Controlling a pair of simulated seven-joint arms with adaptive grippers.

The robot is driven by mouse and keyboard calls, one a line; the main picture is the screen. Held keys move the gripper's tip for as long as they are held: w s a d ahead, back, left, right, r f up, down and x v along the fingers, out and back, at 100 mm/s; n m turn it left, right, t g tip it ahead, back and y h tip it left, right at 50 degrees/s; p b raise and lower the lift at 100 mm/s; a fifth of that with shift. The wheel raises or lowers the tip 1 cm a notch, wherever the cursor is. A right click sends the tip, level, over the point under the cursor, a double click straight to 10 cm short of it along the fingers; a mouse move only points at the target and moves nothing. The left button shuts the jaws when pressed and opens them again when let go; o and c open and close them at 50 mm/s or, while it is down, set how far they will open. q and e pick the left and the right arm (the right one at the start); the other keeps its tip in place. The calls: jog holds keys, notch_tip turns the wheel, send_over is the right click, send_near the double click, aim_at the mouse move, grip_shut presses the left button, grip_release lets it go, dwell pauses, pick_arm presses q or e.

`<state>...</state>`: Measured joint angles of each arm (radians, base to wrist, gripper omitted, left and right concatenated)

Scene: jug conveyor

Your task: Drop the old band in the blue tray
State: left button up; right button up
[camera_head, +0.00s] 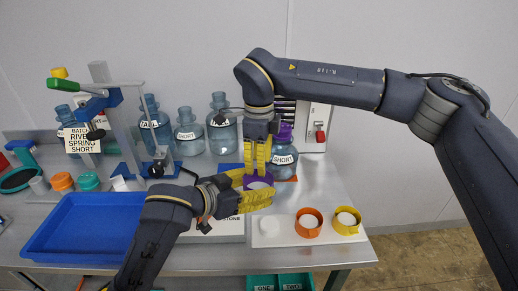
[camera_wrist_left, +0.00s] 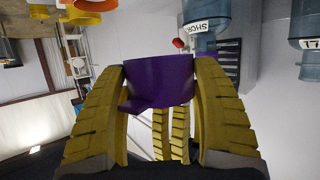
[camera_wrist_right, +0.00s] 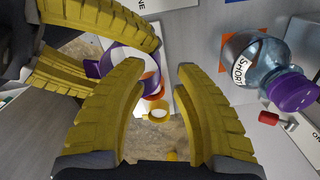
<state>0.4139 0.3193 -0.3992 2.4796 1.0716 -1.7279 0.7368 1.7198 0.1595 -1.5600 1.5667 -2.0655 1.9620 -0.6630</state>
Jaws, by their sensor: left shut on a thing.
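A purple band (camera_head: 258,181) is held between the yellow fingers of my left gripper (camera_head: 262,192), above the pale board. In the left wrist view the band (camera_wrist_left: 160,80) spans both fingers, and its lower edge is stepped. In the right wrist view it shows as an open ring (camera_wrist_right: 112,62) in the left fingers. My right gripper (camera_head: 257,158) points down just above the band; in its own wrist view its fingers (camera_wrist_right: 160,68) are apart with nothing gripped. The blue tray (camera_head: 90,222) lies at the front left of the table and looks empty.
A SHORT jug (camera_head: 284,158) with a purple cap stands just behind the grippers. Several blue jugs line the back. A white board (camera_head: 283,236) bears a white piece, an orange ring (camera_head: 308,222) and a yellow ring (camera_head: 346,220). A green-handled lever press (camera_head: 112,110) stands behind the tray.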

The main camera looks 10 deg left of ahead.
aim_at(259, 179)
jog(key=shift+f, duration=1.85)
grip_shut()
pick_arm(q)
jog(key=shift+s+d, duration=0.1)
pick_arm(e)
jog(key=shift+w, duration=0.1)
pick_arm(q)
jog(key=o, duration=1)
